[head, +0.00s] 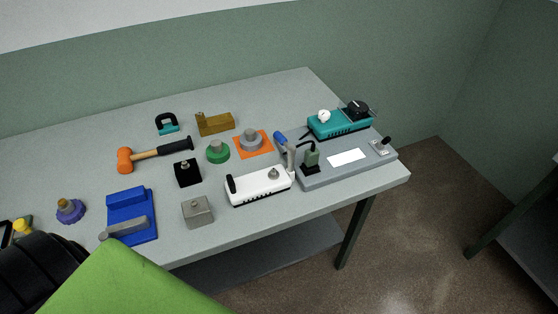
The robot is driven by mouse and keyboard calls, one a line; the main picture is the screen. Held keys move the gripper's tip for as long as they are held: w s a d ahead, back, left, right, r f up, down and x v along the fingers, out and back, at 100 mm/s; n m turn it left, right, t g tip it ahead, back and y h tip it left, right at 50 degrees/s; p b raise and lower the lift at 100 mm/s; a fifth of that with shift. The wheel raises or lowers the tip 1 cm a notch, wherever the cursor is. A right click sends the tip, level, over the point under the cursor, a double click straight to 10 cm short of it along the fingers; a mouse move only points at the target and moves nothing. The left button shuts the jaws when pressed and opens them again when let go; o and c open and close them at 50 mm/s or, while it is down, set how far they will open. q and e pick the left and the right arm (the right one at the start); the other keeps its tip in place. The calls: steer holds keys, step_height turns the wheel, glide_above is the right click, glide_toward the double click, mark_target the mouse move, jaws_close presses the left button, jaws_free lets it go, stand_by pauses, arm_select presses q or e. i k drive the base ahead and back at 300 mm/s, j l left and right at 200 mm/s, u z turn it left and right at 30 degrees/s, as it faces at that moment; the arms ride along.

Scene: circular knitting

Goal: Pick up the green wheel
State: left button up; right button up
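The green wheel (218,152), a round green piece with a grey-green raised knob in its middle, lies on the grey table around the centre of the head view. It is fully visible and nothing touches it. Neither of my grippers can be made out in the head view, so no gripper is seen near the wheel.
Around the wheel are an orange plate with a grey knob (265,142), a brown block (216,124), a black block (187,173), an orange mallet (125,160) and a white device (258,187). A black ribbed part and a large green shape cover the lower left.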

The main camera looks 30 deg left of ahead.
mark_target(218, 152)
steer(key=u, duration=1.3)
